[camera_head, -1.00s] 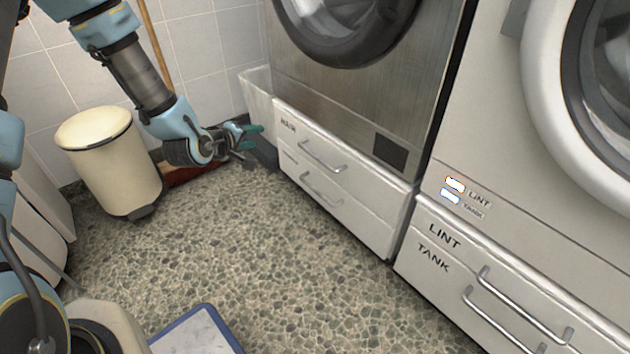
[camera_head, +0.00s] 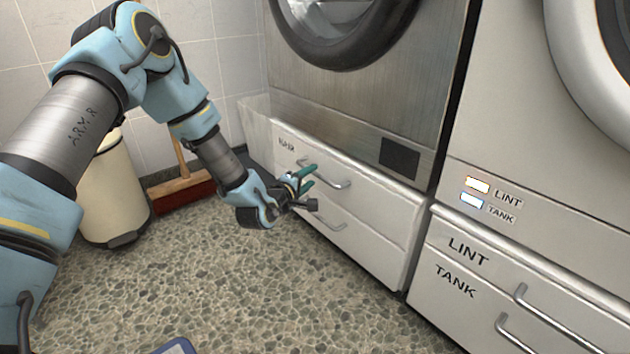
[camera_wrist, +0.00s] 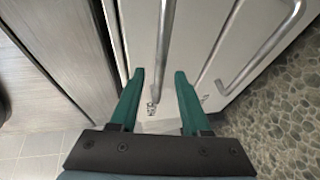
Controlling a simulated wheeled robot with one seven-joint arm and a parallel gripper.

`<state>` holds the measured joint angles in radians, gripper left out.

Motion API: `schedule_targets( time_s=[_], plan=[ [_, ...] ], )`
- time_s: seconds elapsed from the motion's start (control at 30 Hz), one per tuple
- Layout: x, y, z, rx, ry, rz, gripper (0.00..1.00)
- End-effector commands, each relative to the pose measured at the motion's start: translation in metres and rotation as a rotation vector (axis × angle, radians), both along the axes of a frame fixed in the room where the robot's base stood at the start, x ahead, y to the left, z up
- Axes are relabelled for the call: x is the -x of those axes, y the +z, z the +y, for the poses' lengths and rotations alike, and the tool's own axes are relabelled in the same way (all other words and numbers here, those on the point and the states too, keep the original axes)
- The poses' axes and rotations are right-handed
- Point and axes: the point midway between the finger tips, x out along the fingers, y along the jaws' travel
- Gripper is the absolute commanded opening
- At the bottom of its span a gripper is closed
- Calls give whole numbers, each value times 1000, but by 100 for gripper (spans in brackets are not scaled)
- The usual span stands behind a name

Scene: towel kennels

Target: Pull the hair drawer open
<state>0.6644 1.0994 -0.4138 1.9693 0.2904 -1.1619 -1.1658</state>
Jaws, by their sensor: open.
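The hair drawer (camera_head: 376,198) is the upper white drawer under the steel machine. It is shut, with a HAIR label at its left end. Its bar handle (camera_head: 332,184) is partly hidden by my gripper in the head view. My gripper (camera_head: 309,177) is open at the left part of this handle, its green fingers towards the drawer front. In the wrist view, the handle bar (camera_wrist: 165,38) runs ahead of and between the open fingertips (camera_wrist: 160,72). The drawer front (camera_wrist: 140,40) and its label show there too. I cannot tell whether the fingers touch the bar.
A lower drawer with its own handle (camera_head: 325,219) sits just beneath. The lint drawer (camera_head: 480,254) and tank drawer are at the right. A cream bin (camera_head: 112,195) and a red-brown broom (camera_head: 180,193) stand by the left wall. The pebbled floor (camera_head: 260,290) in front is mostly clear.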

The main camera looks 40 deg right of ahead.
Motion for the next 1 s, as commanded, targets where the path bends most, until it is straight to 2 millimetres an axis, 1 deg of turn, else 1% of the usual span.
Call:
schedule_targets(
  time_s=[0.03,0.1,0.23,0.37,0.6,1.0],
  plan=[
    [-3,-4,-9,2,0,-2,47],
    [-6,-6,-17,1,0,-1,47],
    [-10,-7,-28,1,-1,-1,47],
    [-11,-6,-32,0,0,0,47],
    [-12,-6,-32,-1,0,0,47],
    [-12,-6,-32,-1,0,0,2]
  ],
)
